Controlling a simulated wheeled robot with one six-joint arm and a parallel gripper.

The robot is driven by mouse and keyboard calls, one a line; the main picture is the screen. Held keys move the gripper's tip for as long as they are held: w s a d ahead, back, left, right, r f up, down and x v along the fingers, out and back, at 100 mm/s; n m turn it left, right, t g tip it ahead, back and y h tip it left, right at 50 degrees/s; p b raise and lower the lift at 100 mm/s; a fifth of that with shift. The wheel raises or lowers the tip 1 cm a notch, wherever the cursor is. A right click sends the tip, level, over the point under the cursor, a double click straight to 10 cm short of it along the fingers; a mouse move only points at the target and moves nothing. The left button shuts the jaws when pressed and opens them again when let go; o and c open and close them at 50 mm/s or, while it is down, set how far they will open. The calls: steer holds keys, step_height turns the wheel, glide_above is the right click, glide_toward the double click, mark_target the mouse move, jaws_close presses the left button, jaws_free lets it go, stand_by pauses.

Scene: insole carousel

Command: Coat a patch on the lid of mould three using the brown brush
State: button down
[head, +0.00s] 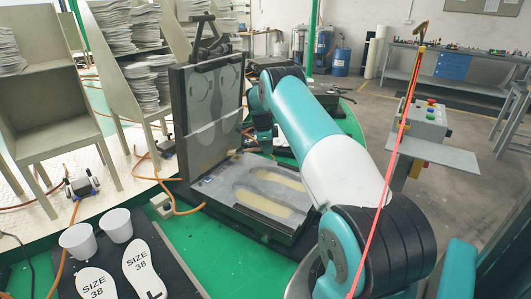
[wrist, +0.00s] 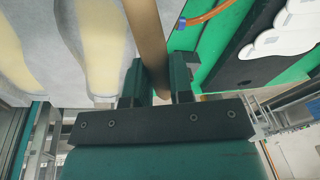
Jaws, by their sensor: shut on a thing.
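The mould (head: 250,222) stands open on the green table, its lower half flat with two yellowish insole shapes in it. Its dark lid (head: 208,120) stands upright at the back left, with grey insole-shaped forms on its inner face. No mould number is readable. My gripper (wrist: 157,78) is shut on the brown brush (wrist: 148,35), whose plain brown handle shows between the fingers in the wrist view. The brush's tip is out of that view. In the head view my gripper (head: 264,132) is small and partly hidden, just right of the lid; the brush cannot be made out there.
Two white cups (head: 98,232) and two insoles marked SIZE 38 (head: 142,268) are at the front left on a black board. An orange hose (head: 187,210) runs beside the mould. A control box with buttons (head: 424,118) stands right. Shelves with stacked insoles (head: 112,25) stand behind left.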

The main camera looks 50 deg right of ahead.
steer(key=shift+s+a+r+b, duration=0.1)
steer(key=shift+s+a+b, duration=0.1)
steer(key=shift+a, duration=1.3)
steer(key=shift+s+a+f+b, duration=0.1)
steer(key=shift+s+a, duration=0.15)
steer(key=shift+a, duration=1.2)
steer(key=shift+s+a+r+b, duration=0.1)
steer(key=shift+s+a+b, duration=0.1)
steer(key=shift+a, duration=1.3)
steer(key=shift+s+d+f, duration=0.15)
steer(key=shift+s, duration=0.85)
steer(key=shift+s+d+f, duration=0.1)
steer(key=shift+s+f, duration=0.05)
steer(key=shift+s, duration=0.85)
steer(key=shift+s+d+f, duration=0.15)
steer(key=shift+s, duration=0.85)
